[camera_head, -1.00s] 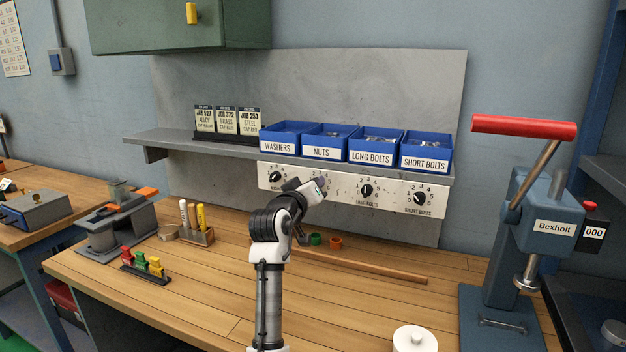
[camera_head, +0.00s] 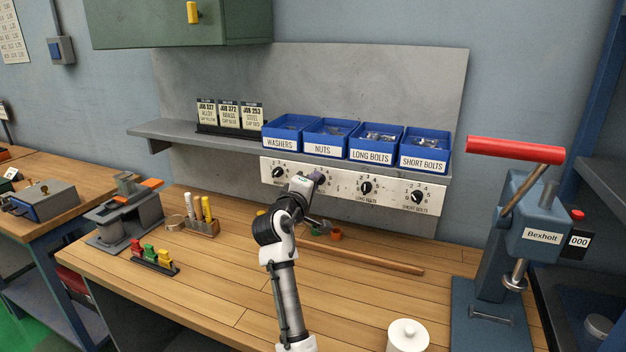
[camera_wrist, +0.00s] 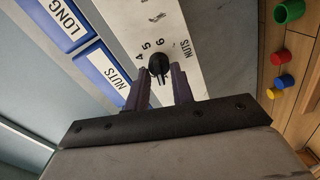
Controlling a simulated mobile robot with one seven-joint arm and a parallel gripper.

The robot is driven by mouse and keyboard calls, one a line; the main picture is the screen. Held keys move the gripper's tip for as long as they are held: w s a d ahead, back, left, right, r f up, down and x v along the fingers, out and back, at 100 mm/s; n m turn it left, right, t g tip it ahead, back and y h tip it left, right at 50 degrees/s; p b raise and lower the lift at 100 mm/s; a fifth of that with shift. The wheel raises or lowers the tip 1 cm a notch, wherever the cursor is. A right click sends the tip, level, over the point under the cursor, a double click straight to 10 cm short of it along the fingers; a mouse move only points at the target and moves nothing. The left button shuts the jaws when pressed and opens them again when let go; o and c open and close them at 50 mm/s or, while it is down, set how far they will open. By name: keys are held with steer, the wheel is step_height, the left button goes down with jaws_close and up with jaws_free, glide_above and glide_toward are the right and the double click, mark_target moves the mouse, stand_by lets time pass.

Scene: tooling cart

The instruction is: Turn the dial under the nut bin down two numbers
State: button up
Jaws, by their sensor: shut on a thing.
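The blue nut bin (camera_head: 322,150), labelled NUTS, stands on the shelf between the washers and long bolts bins. It also shows in the wrist view (camera_wrist: 103,72). The white dial panel (camera_head: 342,188) hangs below the bins. In the wrist view the black nuts dial (camera_wrist: 158,63) sits between my fingertips, with 4, 5 and 6 printed beside it and NUTS on its other side. My gripper (camera_wrist: 159,78) is shut on this dial. In the head view my gripper (camera_head: 318,178) covers the dial. I cannot tell clearly which number its pointer marks.
The washers dial (camera_head: 278,172) is left of my gripper; the long bolts dial (camera_head: 366,188) and short bolts dial (camera_head: 417,197) are right. A red-handled press (camera_head: 540,225) stands at right.

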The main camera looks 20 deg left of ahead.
steer(key=shift+n, duration=0.3)
steer(key=o, duration=1)
steer(key=s+b, duration=0.1)
steer(key=s, duration=0.3)
steer(key=s+b, duration=0.2)
steer(key=s, duration=0.3)
steer(key=s+b, duration=0.1)
steer(key=s, duration=0.4)
steer(key=shift+a, duration=0.25)
steer(key=shift+w, duration=0.1)
